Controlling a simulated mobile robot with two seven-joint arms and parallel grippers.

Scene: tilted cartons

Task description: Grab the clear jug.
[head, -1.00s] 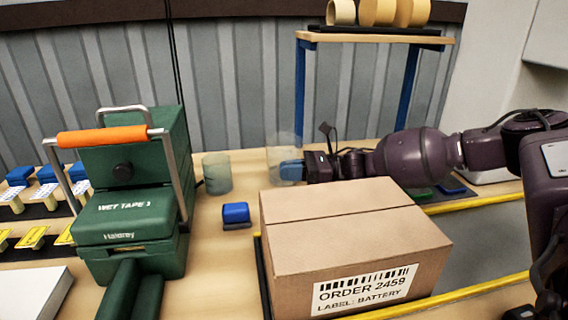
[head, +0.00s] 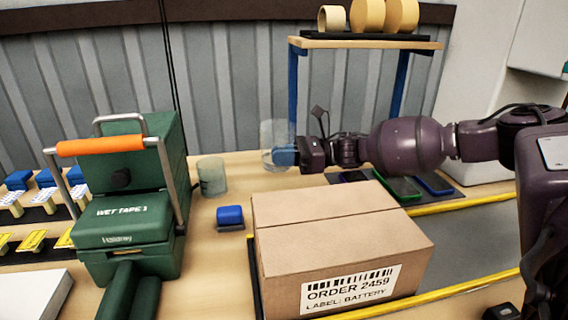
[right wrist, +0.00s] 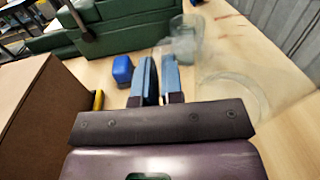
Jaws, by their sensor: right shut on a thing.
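The clear jug (head: 268,136) is nearly see-through and stands upright at the blue fingertips of my right gripper (head: 285,155), behind the brown carton. My right gripper is shut on it. In the right wrist view the two blue fingers (right wrist: 157,80) are close together, with the faint jug (right wrist: 235,97) to their right; the exact part gripped is hard to make out. The jug appears a little above the table. My left gripper is not in view.
A greenish translucent cup (head: 211,177) stands left of the jug. A blue block (head: 230,215) lies in front of it. A green case (head: 125,225) with an orange handle is at left. The brown carton (head: 340,235) fills the front. A shelf (head: 365,44) with rolls stands behind.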

